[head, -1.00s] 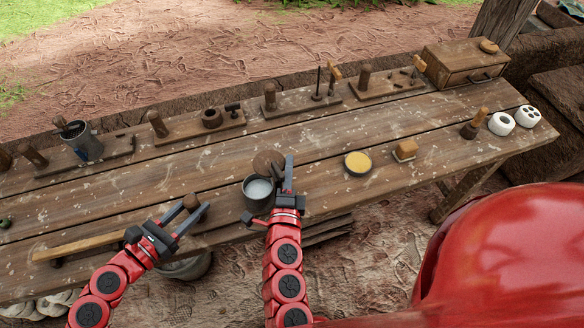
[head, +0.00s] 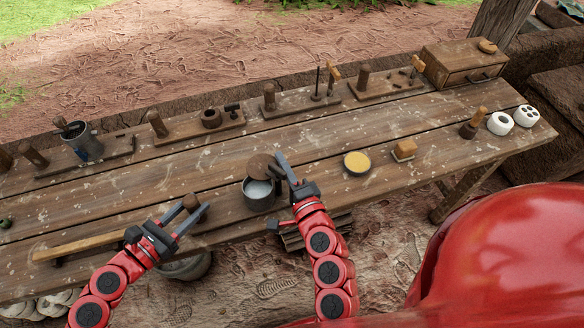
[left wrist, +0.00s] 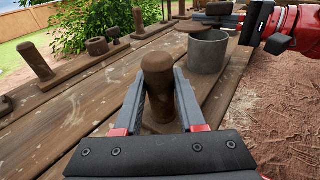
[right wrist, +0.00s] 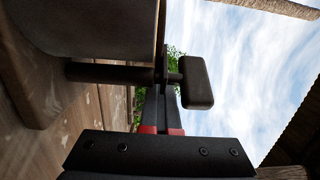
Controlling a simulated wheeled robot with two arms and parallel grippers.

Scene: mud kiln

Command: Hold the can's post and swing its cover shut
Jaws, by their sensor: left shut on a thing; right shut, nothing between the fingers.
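The grey can (head: 259,197) stands near the table's front edge, its pale contents showing. Its brown round cover (head: 264,165) lies over the back of the mouth, leaving the front open. My left gripper (head: 195,207) is shut on the upright wooden post (head: 190,201) left of the can; the post also shows between the fingers in the left wrist view (left wrist: 158,80). My right gripper (head: 281,160) is shut and empty, its tips beside the cover's right edge. In the right wrist view, a dark knob (right wrist: 197,82) sits close to the fingertips; contact is unclear.
A round yellow-topped tin (head: 357,163) and a tan block (head: 405,150) are right of the can. Posts on wooden boards and a mug (head: 83,142) line the back. A long wooden bar (head: 85,242) lies front left. Bare planks lie between.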

